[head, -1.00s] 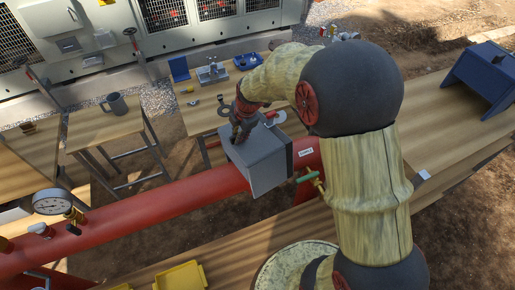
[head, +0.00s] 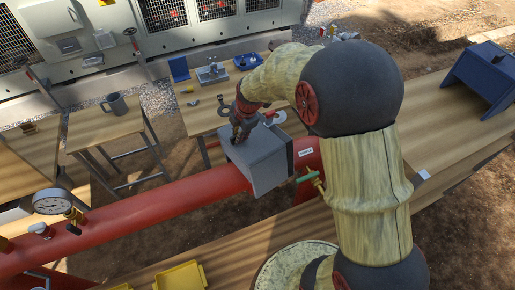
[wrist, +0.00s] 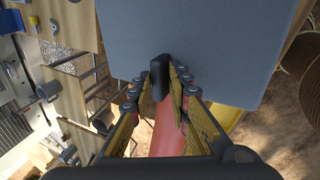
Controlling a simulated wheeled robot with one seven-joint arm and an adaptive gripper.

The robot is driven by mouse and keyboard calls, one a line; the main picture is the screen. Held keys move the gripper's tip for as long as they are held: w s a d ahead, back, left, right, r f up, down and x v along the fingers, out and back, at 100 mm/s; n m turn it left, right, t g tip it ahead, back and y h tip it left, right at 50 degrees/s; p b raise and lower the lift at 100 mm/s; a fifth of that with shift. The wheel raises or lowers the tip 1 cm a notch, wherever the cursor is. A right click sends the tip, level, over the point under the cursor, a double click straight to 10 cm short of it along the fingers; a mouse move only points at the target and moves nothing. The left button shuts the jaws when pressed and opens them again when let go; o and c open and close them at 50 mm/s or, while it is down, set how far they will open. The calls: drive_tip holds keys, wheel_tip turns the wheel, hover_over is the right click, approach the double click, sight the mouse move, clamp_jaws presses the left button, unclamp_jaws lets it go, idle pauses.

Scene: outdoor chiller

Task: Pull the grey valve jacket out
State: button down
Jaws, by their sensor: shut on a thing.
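The grey valve jacket (head: 262,160) is a box seated around the red pipe (head: 165,207) in the middle of the head view. In the wrist view the grey jacket (wrist: 190,45) fills the upper middle, with a dark handle (wrist: 160,76) on its near face. My gripper (head: 238,138) is at the jacket's upper left edge. In the wrist view my gripper (wrist: 163,85) has its fingers on both sides of the dark handle, shut on it. The valve inside the jacket is hidden.
A green-handled valve (head: 313,178) sticks out just right of the jacket. A pressure gauge (head: 52,201) stands on the pipe at left. A yellow tray (head: 180,277) lies on the near bench. Small tables with a mug (head: 115,105) and a blue tray (head: 248,61) stand behind.

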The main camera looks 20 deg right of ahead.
drive_tip(key=shift+w+r, duration=0.1)
drive_tip(key=shift+r, duration=0.15)
drive_tip(key=shift+w+r, duration=0.1)
drive_tip(key=shift+r, duration=0.25)
drive_tip(key=shift+w+r, duration=0.1)
drive_tip(key=shift+r, duration=0.15)
drive_tip(key=shift+w+r+p, duration=0.25)
drive_tip(key=shift+r+p, duration=0.15)
drive_tip(key=shift+r, duration=0.8)
drive_tip(key=shift+w+r+p, duration=0.2)
drive_tip(key=shift+r+p, duration=0.2)
drive_tip(key=shift+r, duration=0.8)
drive_tip(key=c, duration=2.3)
unclamp_jaws()
clamp_jaws()
drive_tip(key=shift+f, duration=0.1)
